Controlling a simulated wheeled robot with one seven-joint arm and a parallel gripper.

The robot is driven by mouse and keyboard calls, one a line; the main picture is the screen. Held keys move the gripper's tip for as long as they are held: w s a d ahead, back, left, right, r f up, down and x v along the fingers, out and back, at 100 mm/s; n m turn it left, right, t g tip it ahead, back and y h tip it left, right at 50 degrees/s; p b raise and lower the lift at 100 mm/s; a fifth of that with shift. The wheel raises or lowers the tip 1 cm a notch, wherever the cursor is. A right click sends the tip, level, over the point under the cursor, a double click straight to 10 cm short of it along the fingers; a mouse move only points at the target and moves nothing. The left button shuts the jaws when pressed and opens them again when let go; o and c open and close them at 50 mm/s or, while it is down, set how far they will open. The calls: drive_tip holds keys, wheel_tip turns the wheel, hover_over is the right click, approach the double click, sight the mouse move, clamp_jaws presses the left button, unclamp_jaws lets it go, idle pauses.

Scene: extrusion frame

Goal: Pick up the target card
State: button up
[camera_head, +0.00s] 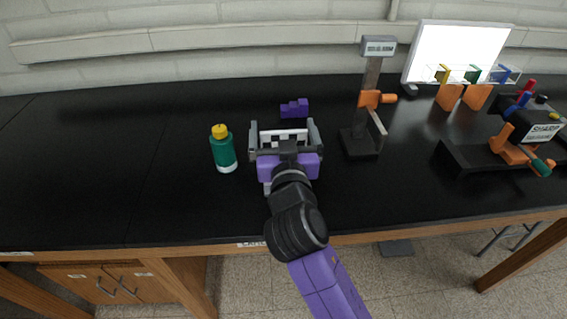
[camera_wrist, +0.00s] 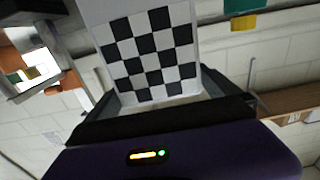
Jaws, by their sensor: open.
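The target card shows in the wrist view as a white card with a black-and-white checkerboard (camera_wrist: 148,52), tilted slightly. In the head view a strip of the checkered card (camera_head: 288,137) shows between the fingers of my gripper (camera_head: 285,130). My gripper is open, with one grey finger on each side of the card. In the wrist view the dark gripper parts (camera_wrist: 165,108) lie along the card's near edge. I cannot tell whether either finger touches the card. The card's support is largely hidden in the head view by my gripper and wrist.
A green bottle with a yellow cap (camera_head: 223,150) stands close left of my gripper. A purple stepped block (camera_head: 294,108) lies just behind. A dark upright stand with an orange clamp (camera_head: 370,98) is close right. An orange-and-black device (camera_head: 520,135) is farther right. The table's left is clear.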

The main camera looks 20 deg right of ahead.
drive_tip(key=shift+w+d, duration=0.25)
drive_tip(key=shift+w, duration=0.35)
drive_tip(key=c, duration=1.8)
drive_tip(key=shift+r, duration=0.1)
